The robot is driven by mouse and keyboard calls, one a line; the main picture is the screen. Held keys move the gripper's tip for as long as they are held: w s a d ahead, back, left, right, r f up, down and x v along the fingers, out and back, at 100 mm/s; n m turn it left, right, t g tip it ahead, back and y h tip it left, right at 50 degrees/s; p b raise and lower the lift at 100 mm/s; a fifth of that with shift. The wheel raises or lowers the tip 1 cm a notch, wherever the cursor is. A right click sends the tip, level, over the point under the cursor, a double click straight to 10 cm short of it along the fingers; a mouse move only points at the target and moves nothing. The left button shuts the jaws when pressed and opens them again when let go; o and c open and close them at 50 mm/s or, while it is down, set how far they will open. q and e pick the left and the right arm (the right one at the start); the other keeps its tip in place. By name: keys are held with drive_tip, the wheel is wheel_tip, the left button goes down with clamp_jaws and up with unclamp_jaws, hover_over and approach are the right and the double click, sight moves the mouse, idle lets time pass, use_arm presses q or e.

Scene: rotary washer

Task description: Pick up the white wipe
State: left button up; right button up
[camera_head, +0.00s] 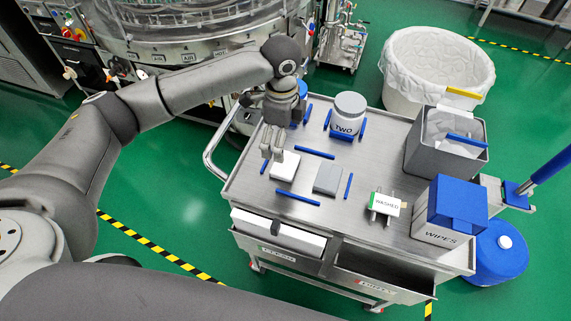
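The white wipe (286,166) is a small white block lying flat on the metal cart top, left of a similar grey block (328,179). My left gripper (271,156) points down at the back left edge of the white wipe. Its two fingers look slightly parted, with nothing seen between them. I cannot tell whether the fingertips touch the wipe. My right gripper is out of view.
Blue strips border spots on the cart (350,218). A white jar marked TWO (348,113) stands behind, a WASHED sign (385,204), a blue WIPES box (455,207) and a grey bin (430,155) to the right. Two drawers are at the front.

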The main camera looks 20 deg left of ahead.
use_arm(q)
hover_over(285, 164)
drive_tip(key=f, duration=0.4)
drive_tip(key=shift+w+a+f+p, duration=0.1)
drive_tip(key=shift+a+f+p, duration=0.2)
drive_tip(key=shift+p, duration=0.1)
drive_tip(key=f, duration=0.1)
drive_tip(key=f+p, duration=0.1)
drive_tip(key=f, duration=0.1)
drive_tip(key=f+p, duration=0.1)
drive_tip(key=f, duration=0.1)
drive_tip(key=shift+d, duration=0.4)
drive_tip(key=shift+f, duration=0.15)
drive_tip(key=c, duration=0.8)
